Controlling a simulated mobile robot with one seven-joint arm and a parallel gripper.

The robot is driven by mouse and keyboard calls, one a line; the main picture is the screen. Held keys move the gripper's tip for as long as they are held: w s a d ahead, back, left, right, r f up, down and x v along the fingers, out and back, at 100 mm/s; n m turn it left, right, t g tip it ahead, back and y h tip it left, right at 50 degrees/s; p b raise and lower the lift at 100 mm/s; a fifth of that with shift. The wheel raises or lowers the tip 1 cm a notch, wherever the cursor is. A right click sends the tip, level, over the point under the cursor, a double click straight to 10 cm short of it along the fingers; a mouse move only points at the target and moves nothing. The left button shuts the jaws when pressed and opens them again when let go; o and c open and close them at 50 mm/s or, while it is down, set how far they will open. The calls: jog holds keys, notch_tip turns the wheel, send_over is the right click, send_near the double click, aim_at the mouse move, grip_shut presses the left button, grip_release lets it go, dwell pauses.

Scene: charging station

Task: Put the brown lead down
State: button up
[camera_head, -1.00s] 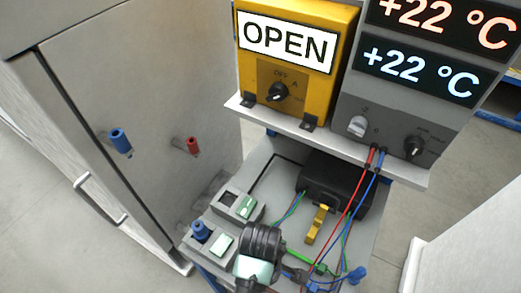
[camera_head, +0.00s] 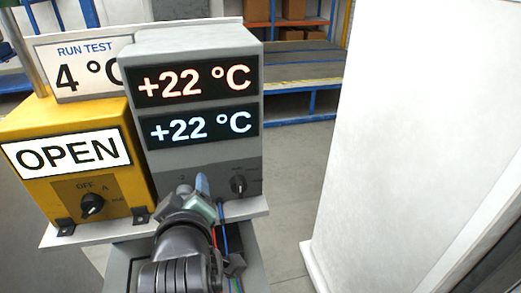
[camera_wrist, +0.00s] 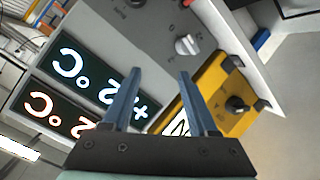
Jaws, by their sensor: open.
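No brown lead can be made out in either current view. My gripper (camera_head: 202,186) is raised in front of the lower part of the grey display unit (camera_head: 200,60) in the head view. In the wrist view my gripper (camera_wrist: 160,73) has its two blue-grey fingers apart, with nothing held between them. A blue lead (camera_head: 223,238) hangs below the unit, just right of my arm, with a red one beside it. Their lower ends are hidden or out of frame.
A yellow box (camera_head: 65,155) marked OPEN stands left of the display unit on a white shelf (camera_head: 85,233). A RUN TEST sign (camera_head: 82,68) stands behind. A tall white panel (camera_head: 405,130) is at the right. Clear floor (camera_head: 290,180) lies between it and the unit.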

jog(key=d+r+m+t+h, duration=0.1)
jog(key=d+r+m+t, duration=0.15)
jog(key=r, duration=0.65)
jog(key=d+r+m+t, duration=0.2)
jog(key=d+r+t, duration=0.2)
jog(key=r, duration=0.5)
jog(key=s+d+r+m+t+h, duration=0.1)
jog(key=s+d+r+m+t, duration=0.2)
jog(key=s+r, duration=0.3)
jog(key=s+d+r+m+t+h, duration=0.1)
jog(key=s+d+r+m+t, duration=0.2)
jog(key=r, duration=1)
jog(key=s+d+t, duration=0.1)
jog(key=s, duration=0.2)
jog(key=shift+d+t+h, duration=0.15)
jog(key=shift+t+h, duration=0.15)
jog(key=shift+t, duration=0.05)
